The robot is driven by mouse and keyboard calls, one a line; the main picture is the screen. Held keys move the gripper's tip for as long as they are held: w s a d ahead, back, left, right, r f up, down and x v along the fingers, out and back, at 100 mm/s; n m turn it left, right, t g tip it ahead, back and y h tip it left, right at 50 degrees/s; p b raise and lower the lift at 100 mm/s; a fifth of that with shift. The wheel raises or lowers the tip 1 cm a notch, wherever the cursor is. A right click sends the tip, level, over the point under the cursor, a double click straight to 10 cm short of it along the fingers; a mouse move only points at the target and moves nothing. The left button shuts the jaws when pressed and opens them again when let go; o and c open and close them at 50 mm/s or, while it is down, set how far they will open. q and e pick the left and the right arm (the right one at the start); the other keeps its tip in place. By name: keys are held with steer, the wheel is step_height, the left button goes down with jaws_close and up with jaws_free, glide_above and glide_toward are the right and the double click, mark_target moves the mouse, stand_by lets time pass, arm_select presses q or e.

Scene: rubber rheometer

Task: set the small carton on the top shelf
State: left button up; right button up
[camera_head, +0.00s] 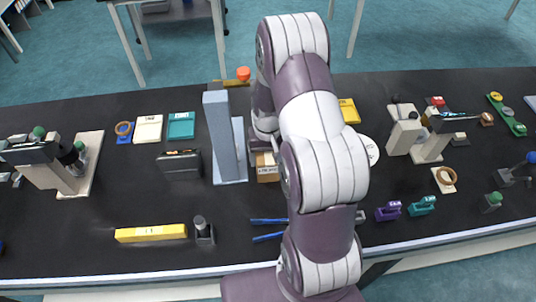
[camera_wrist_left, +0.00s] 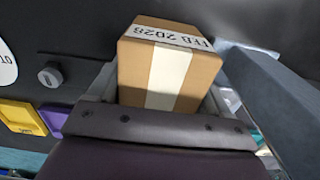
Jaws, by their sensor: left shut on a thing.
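The small carton (camera_head: 267,171) is brown with a pale strip and shows just in front of my left gripper (camera_head: 264,148). In the left wrist view the carton (camera_wrist_left: 150,75) sits between the two fingers, with a white "FEB 2026" label on it. My left gripper is shut on the carton, over the dark bench. Whether the carton touches the bench cannot be told. A tall blue-grey upright (camera_head: 220,135) stands just left of the carton, and it shows in the left wrist view (camera_wrist_left: 275,105). I cannot make out a top shelf. My right gripper is not in view.
Left of the upright are a dark box (camera_head: 180,165), a teal pad (camera_head: 181,126) and a yellow bar (camera_head: 151,233). Blue tweezers (camera_head: 268,229) lie nearer the front edge. A beige instrument (camera_head: 418,135) stands to the right. My arm hides the middle of the bench.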

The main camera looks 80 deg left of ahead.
arm_select(q)
steer(key=o, duration=1.3)
steer(key=shift+f, duration=0.1)
step_height(320, 180, up, 12)
steer(key=shift+r+b, duration=0.25)
steer(key=shift+b, duration=0.15)
